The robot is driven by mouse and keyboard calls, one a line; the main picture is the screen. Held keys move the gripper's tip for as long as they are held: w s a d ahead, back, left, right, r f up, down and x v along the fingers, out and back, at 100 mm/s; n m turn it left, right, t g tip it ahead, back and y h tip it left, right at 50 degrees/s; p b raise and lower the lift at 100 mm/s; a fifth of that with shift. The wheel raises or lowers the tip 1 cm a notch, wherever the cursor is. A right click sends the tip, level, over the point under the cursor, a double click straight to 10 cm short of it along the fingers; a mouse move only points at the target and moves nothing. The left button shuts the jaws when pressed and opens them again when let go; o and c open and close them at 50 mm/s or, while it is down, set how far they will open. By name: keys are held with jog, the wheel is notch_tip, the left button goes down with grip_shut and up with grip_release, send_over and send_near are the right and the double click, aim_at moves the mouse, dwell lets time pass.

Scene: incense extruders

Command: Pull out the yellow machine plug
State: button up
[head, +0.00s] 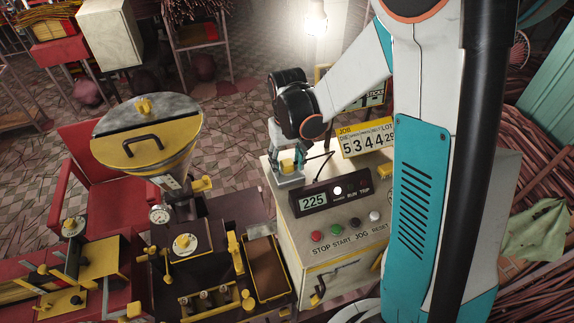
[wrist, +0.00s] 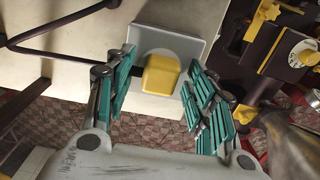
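The yellow plug (wrist: 162,75) sits in a grey square socket housing (wrist: 192,48) on the pale control cabinet. In the head view the plug (head: 287,165) shows partly, behind my gripper, at the cabinet's back left corner. My gripper (wrist: 159,66) is open, with its teal fingers on either side of the plug. A gap shows between the left finger and the plug; the right finger is close to it, and I cannot tell if it touches. In the head view my gripper (head: 288,158) reaches down over the socket housing.
The cabinet (head: 340,245) carries a black display box (head: 328,197) reading 225, with several buttons below. A yellow number sign (head: 366,140) stands behind it. A dark cable (head: 318,160) runs beside the gripper. The extruder with its yellow hopper (head: 150,135) stands to the left.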

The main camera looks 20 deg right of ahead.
aim_at(287, 162)
grip_shut()
jog(key=shift+r, duration=0.15)
jog(key=shift+r+p, duration=1.75)
jog(key=shift+r, duration=1.15)
